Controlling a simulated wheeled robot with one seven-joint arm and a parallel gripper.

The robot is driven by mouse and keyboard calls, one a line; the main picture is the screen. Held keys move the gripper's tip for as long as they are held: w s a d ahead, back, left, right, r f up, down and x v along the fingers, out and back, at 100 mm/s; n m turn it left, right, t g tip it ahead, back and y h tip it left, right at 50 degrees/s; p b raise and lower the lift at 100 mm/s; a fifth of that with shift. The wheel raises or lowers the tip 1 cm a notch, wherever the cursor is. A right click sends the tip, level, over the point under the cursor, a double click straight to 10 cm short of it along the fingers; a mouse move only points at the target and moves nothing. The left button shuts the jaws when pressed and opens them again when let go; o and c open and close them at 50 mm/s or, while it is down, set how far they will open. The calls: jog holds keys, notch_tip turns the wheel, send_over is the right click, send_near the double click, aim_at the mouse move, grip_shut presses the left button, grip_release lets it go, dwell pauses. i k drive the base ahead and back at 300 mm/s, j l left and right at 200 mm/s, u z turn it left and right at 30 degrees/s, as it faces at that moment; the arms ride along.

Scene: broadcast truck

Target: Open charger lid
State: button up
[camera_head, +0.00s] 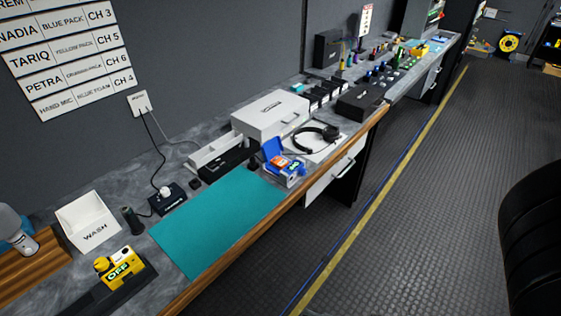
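A small black unit (167,199) with a pale round piece on top stands on the grey counter, left of the teal mat (215,222). A black cable runs from it up to a white wall socket (140,103). It looks like a charger, but its lettering is too small to read and I cannot tell a lid on it. A large white box (270,113) with small lettering stands closed further back. My gripper is not in view.
An open blue case (283,162) and a headset (318,138) sit beyond the mat. A white WASH bin (88,222), a dark cylinder (132,220) and a yellow OFF device (120,267) stand at left.

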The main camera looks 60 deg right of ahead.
aim_at(261, 120)
jog(key=z, duration=1.3)
jog(key=i+l+u, duration=0.1)
jog(key=i+l, duration=0.15)
jog(key=l, duration=0.15)
jog(key=i+l+u, duration=0.15)
jog(key=l, duration=0.2)
jog(key=i, duration=0.05)
